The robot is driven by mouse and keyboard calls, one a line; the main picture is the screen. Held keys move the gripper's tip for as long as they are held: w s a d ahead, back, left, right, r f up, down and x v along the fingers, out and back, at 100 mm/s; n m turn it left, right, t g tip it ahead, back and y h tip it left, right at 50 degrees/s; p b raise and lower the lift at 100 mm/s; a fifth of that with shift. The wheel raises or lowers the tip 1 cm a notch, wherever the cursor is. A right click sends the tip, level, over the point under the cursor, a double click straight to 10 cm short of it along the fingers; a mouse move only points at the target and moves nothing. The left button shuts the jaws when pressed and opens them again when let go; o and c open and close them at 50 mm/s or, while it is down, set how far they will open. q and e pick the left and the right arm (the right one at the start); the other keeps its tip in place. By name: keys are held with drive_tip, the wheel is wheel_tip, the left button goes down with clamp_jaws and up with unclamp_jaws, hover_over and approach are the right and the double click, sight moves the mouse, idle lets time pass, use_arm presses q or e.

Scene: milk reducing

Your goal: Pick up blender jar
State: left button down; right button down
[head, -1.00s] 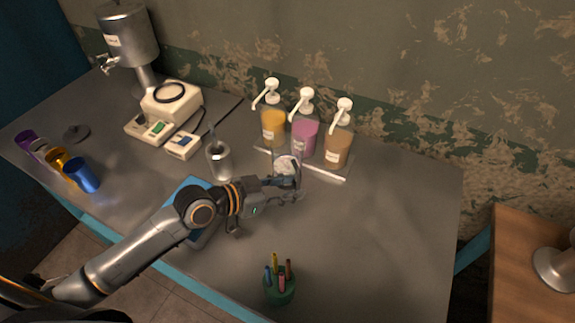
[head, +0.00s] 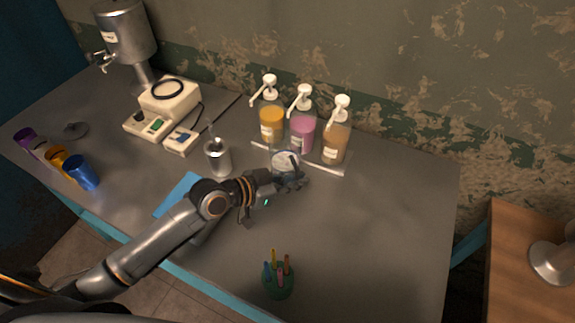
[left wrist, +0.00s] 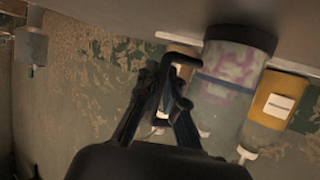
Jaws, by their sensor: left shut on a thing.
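The blender jar (head: 283,156) is a clear vessel on the grey table, just in front of the pump dispensers. In the left wrist view the jar (left wrist: 225,95) appears inverted, with a dark band at its top in the picture and a black handle beside it. My left gripper (head: 294,178) is at the near side of the jar and partly covers it. In the left wrist view its black fingers (left wrist: 172,85) are closed around the handle. I cannot tell whether the jar is clear of the table. My right gripper is out of view.
Yellow (head: 271,123), pink (head: 302,134) and brown (head: 334,144) pump dispensers stand close behind the jar. A metal cup (head: 217,158) is to its left. The table's right part is clear.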

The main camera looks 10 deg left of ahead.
sight(297, 171)
use_arm(q)
drive_tip(key=shift+r, duration=0.15)
drive_tip(key=shift+r, duration=0.5)
wheel_tip(297, 171, up, 2)
drive_tip(key=shift+r+b, duration=0.2)
drive_tip(key=shift+b, duration=0.1)
drive_tip(key=s+a+b, duration=0.2)
drive_tip(key=s+a, duration=0.1)
drive_tip(key=s, duration=1.4)
drive_tip(key=shift+s+a, duration=0.15)
drive_tip(key=shift+s, duration=0.15)
